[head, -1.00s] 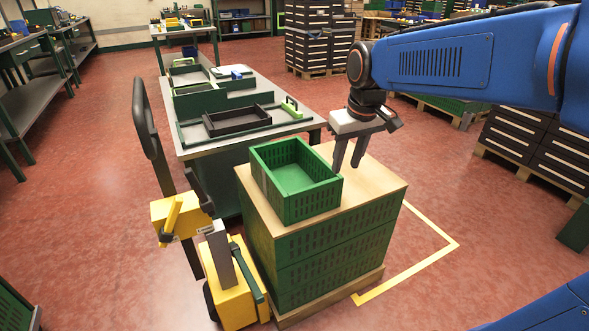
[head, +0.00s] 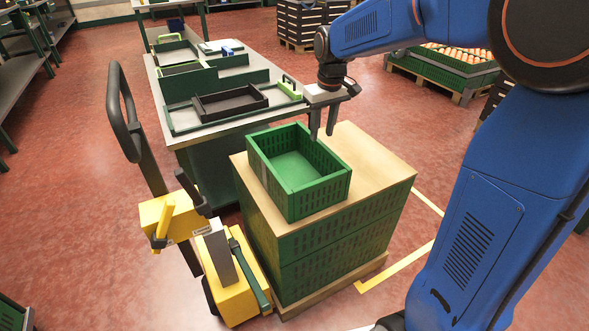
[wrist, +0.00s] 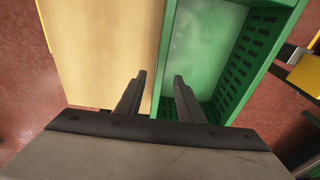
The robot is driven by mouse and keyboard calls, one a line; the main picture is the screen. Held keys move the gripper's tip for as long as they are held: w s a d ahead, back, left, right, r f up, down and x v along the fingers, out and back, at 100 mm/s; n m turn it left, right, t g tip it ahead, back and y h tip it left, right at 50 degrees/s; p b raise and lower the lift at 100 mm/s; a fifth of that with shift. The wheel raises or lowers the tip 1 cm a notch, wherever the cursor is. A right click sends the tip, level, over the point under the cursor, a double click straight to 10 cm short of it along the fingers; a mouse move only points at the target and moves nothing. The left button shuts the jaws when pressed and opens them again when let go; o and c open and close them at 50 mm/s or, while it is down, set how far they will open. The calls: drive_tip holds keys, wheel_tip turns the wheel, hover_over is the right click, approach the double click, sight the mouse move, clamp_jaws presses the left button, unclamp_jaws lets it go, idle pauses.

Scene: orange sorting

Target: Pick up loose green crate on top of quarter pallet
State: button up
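The loose green crate (head: 296,172) is empty and sits upright on the wooden top (head: 362,165) of the quarter pallet stack (head: 325,240). One finger is over the wooden top and the other is over the inside of the green crate (wrist: 205,45). I cannot tell whether the fingertips are below the rim.
A yellow pallet truck (head: 235,290) with a black handle stands left of the stack. A grey table (head: 190,130) with trays is behind it. Dark crates (head: 310,22) stand at the back. The red floor right of the stack has yellow marking lines.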

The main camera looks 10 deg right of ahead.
sight(319, 159)
drive_tip(key=f, duration=0.6)
drive_tip(key=shift+w+a+f, duration=0.15)
drive_tip(key=shift+w+f, duration=0.2)
drive_tip(key=shift+f, duration=2.65)
clamp_jaws()
